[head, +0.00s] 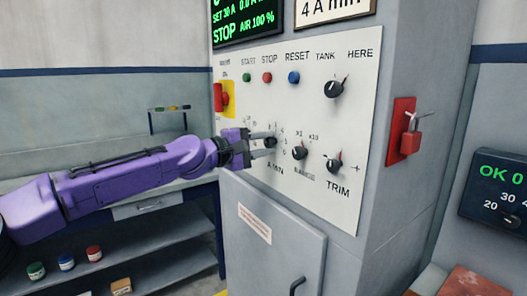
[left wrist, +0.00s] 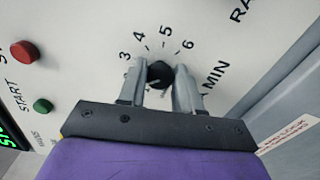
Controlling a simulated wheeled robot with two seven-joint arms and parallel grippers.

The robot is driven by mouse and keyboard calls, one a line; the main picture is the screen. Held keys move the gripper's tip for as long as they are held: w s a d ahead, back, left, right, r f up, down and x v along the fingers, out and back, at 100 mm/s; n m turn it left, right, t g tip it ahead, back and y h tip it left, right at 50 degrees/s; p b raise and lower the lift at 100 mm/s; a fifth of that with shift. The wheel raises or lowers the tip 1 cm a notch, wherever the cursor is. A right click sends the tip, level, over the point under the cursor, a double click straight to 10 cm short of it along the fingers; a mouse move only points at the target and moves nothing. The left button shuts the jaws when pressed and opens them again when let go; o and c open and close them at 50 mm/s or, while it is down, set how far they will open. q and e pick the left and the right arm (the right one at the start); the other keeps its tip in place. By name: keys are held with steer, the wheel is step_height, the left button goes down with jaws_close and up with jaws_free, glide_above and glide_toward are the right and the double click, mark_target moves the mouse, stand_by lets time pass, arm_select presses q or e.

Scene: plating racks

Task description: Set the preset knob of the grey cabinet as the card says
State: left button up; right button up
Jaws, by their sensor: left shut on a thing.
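The grey cabinet (head: 365,150) carries a white panel with several knobs. My left gripper (head: 262,143) is shut on the black knob (head: 271,143) above the "A.MIN" lettering. In the left wrist view the two fingers (left wrist: 161,82) stand on either side of this knob (left wrist: 159,71). The scale marks 3, 4, 5 and 6 show around it there; the pointer is not clear and the rest of the scale is hidden by the gripper. A card (head: 335,9) above the panel, cut off by the frame, reads "4 A min". My right gripper is not in view.
Near the held knob are a range knob (head: 299,153), a TRIM knob (head: 334,165) and a TANK knob (head: 334,88). Buttons (head: 267,78) and a red stop switch (head: 219,97) are above. A red padlock (head: 411,145) hangs on the cabinet's side.

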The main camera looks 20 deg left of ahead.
arm_select(q)
steer(key=m+b, duration=0.1)
steer(key=m, duration=0.1)
steer(key=m+b, duration=0.1)
steer(key=m, duration=0.1)
steer(key=shift+f+m+b, duration=0.2)
steer(key=shift+m+b, duration=0.1)
steer(key=shift+b, duration=0.05)
steer(key=m+b, duration=0.2)
steer(key=m, duration=0.1)
steer(key=shift+m, duration=0.4)
steer(key=m+b, duration=0.1)
steer(key=m, duration=0.2)
steer(key=shift+b, duration=0.4)
steer(key=shift+m+b, duration=0.65)
steer(key=shift+m, duration=1.35)
steer(key=shift+a, duration=0.1)
